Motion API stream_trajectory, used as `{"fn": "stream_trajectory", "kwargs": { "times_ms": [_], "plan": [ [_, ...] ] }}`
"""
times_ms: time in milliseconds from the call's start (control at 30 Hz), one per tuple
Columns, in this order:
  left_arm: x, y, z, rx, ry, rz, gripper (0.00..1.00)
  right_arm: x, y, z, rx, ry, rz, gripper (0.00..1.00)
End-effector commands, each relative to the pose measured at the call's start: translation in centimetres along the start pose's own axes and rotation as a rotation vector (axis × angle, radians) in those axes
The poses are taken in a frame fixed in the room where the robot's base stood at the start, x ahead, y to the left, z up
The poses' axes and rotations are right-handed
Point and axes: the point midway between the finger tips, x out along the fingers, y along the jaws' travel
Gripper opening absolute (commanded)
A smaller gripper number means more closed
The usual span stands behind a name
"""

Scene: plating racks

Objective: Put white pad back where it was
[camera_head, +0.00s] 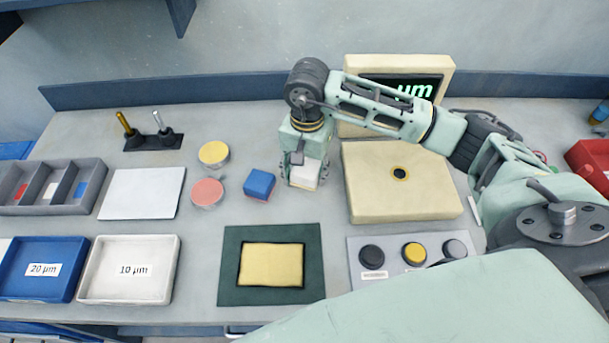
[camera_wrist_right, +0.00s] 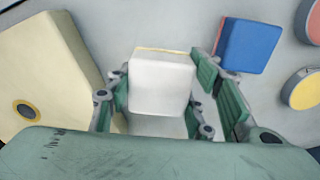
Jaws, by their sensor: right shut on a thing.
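The white pad (camera_head: 305,174) is a small white block, seen in the head view just right of a blue pad (camera_head: 260,184). In the right wrist view the white pad (camera_wrist_right: 160,84) sits between the green fingers, with a thin yellowish edge along its far side. My right gripper (camera_head: 303,180) points down and is shut on the white pad. I cannot tell whether the pad touches the table. The blue pad (camera_wrist_right: 248,46) stands apart, beside the right finger in the wrist view. My left gripper is not in view.
A grey divided holder (camera_head: 92,204) has red, white and blue labels; its compartments look empty. A cream box (camera_head: 400,205) stands close right of the gripper. Red (camera_head: 207,192) and yellow (camera_head: 213,153) discs lie left. A dark green mat (camera_head: 230,270) and a 10 µm tray (camera_head: 170,285) lie in front.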

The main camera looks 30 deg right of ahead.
Motion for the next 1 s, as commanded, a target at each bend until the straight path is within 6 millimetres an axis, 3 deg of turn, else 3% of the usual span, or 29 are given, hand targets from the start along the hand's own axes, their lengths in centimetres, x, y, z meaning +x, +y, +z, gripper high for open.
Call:
{"fn": "stream_trajectory", "kwargs": {
  "times_ms": [400, 800, 833, 1000],
  "plan": [
    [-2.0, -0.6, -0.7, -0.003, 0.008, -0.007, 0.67, 4.2, -0.4, 0.2, -0.001, -0.001, 0.001, 0.23],
    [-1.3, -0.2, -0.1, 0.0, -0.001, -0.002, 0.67, 4.8, -0.4, 0.1, -0.001, 0.001, 0.0, 0.23],
    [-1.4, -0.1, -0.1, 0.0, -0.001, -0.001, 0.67, 4.7, -0.4, 0.1, -0.001, 0.001, 0.001, 0.51],
    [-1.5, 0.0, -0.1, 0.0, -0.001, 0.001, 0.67, 4.6, -0.4, 0.1, -0.001, 0.001, 0.001, 0.65]
  ]
}}
